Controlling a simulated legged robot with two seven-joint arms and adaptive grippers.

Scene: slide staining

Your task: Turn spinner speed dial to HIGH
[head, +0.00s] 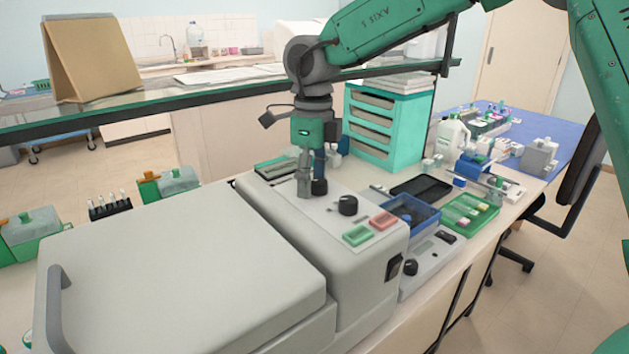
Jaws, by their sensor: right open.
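The spinner (190,262) is a large grey machine with a closed lid in the front left of the head view. Its control panel carries two black dials, one nearer dial (347,206) and one farther dial (319,187). I cannot read any labels, so which one sets speed and where it points is unclear. My right gripper (305,190) points down over the panel, its fingers close beside the farther dial and partly in front of it. It is open; whether it touches the dial I cannot tell. My left gripper is out of view.
A green button (357,236) and a red button (383,221) sit on the panel near the dials. A blue tray (428,222), a green tray (482,224) and a black tray (422,187) lie to the right. A teal drawer unit (408,125) stands behind.

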